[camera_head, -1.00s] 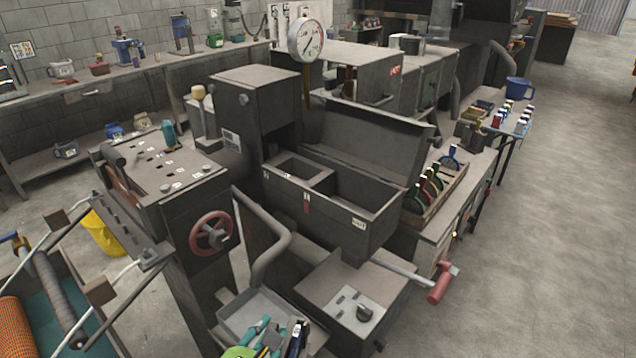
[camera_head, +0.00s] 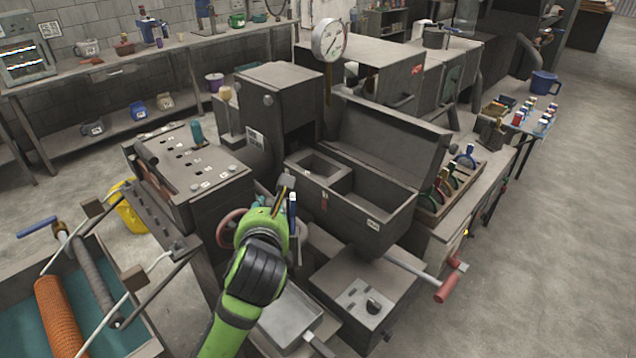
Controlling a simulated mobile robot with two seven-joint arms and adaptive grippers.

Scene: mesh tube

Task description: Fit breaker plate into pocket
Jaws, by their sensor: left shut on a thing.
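My left gripper (camera_head: 284,200) is raised on its green arm in front of the dark machine housing. Just beyond and to the right is an open dark box with a square opening (camera_head: 318,165) and a longer trough (camera_head: 375,222). I cannot tell for sure which is the pocket. The gripper looks apart from it in the picture. My right gripper is not in view.
A red handwheel (camera_head: 229,229) is partly behind my gripper. A grey tray (camera_head: 290,318) lies below. The box's raised lid (camera_head: 390,140) stands behind it. A red-handled lever (camera_head: 447,288) sticks out at right. A rack of coloured-handled tools (camera_head: 440,195) sits beyond.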

